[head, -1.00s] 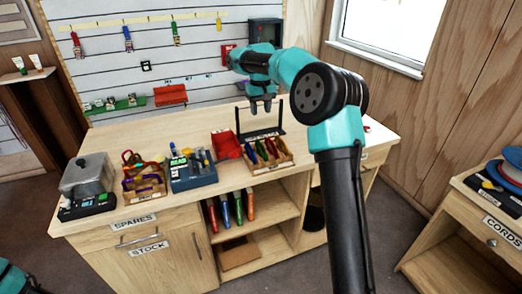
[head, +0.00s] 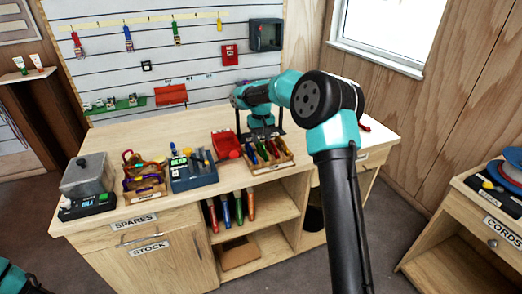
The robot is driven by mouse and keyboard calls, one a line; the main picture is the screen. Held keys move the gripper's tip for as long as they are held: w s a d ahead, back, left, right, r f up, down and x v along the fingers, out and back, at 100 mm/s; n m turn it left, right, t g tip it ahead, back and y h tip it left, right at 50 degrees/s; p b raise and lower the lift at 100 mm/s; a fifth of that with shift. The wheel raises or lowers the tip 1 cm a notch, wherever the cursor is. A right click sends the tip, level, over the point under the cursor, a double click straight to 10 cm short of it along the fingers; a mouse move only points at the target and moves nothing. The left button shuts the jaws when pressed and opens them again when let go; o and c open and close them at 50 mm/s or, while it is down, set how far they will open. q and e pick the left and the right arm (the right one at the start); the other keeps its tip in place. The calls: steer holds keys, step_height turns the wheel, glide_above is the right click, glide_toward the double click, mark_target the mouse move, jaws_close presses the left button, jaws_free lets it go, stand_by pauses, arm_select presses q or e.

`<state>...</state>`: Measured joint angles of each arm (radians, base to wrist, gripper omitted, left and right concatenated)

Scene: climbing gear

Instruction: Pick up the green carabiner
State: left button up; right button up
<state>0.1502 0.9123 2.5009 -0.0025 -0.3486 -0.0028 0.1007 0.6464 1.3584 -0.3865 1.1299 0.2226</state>
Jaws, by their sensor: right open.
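A small wooden tray (head: 272,168) on the workbench holds several slim coloured pieces side by side, red and green among them. A green piece (head: 262,152) there may be the green carabiner; its shape is too small to tell. Another green item (head: 177,36) hangs on the wall board. My left gripper is out of view.
A red bin (head: 226,145) stands close left of the tray. Left of it are a blue organiser (head: 192,172), a wooden box of coloured gear (head: 145,188) and a scale with a grey container (head: 88,176). The bench top to the right is mostly clear.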

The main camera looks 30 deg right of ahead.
mark_target(261, 144)
steer(key=shift+f, duration=0.1)
steer(key=shift+s+a+f, duration=0.1)
steer(key=shift+s+f, duration=0.05)
steer(key=shift+f, duration=2.4)
steer(key=shift+c, duration=0.3)
jaws_close()
